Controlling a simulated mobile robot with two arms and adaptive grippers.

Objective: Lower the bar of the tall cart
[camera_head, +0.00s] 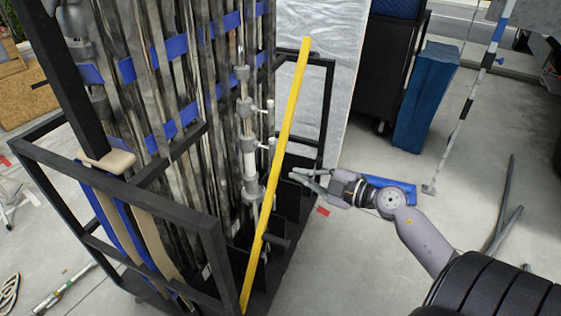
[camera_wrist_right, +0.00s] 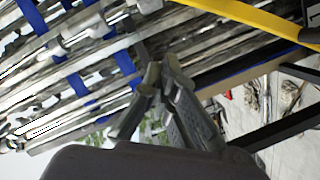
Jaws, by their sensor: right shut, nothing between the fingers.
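The tall cart (camera_head: 215,235) is a black metal frame full of upright metal poles. Its yellow bar (camera_head: 285,130) stands steeply along the cart's right side, its top leaning right. The bar also crosses the top right of the wrist view (camera_wrist_right: 255,18). My right gripper (camera_head: 298,179) is to the right of the bar, near its mid-height in the picture, with a gap between them. Its fingertips (camera_wrist_right: 161,70) are together and empty in the wrist view, with poles behind them. My left gripper is not in view.
Blue straps (camera_head: 178,47) wrap the poles. A blue box (camera_head: 425,100) and a black cart (camera_head: 385,65) stand behind on the right. A striped pole (camera_head: 465,105) stands farther right.

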